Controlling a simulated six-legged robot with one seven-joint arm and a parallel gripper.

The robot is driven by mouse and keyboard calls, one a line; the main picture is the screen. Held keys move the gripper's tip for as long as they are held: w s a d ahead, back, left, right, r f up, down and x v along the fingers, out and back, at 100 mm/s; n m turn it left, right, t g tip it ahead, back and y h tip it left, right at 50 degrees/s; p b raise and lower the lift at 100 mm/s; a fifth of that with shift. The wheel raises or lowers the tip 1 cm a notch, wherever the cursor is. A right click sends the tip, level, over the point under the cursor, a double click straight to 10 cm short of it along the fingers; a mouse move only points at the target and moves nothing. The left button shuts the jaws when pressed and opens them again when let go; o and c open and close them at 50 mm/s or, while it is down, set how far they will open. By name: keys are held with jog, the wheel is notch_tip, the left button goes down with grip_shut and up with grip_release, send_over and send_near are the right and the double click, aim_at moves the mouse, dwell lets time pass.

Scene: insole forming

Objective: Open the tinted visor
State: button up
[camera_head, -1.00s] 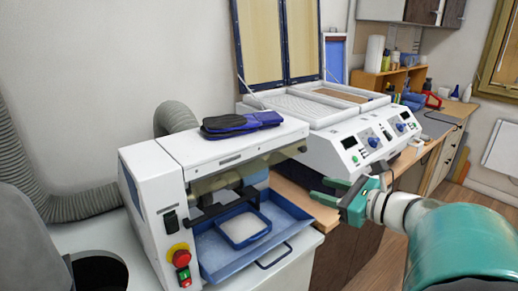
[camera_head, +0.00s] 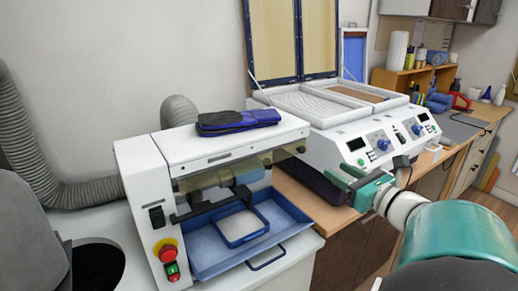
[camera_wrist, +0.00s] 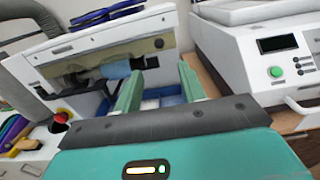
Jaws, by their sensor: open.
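The tinted visor (camera_head: 240,166) is a see-through, brownish strip across the front opening of the white bench machine (camera_head: 220,147). It hangs down over the upper part of the opening, and rollers show dimly behind it. In the wrist view the visor (camera_wrist: 110,60) lies beyond and left of my fingers. My gripper (camera_head: 343,180) is to the right of the machine, apart from the visor. In the wrist view my gripper (camera_wrist: 160,72) has its two green fingers spread, with nothing between them.
A blue tray (camera_head: 205,262) with a smaller tray (camera_head: 240,228) sits below the opening. Blue-and-black insoles (camera_head: 238,121) lie on the machine top. A red stop button (camera_head: 166,251) is on its front left. A white twin-bay unit (camera_head: 372,146) stands behind my gripper. A grey hose (camera_head: 90,190) runs left.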

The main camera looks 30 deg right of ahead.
aim_at(303, 151)
jog(key=w, duration=1.1)
jog(key=shift+w+a, duration=0.2)
jog(key=shift+w, duration=0.15)
grip_shut()
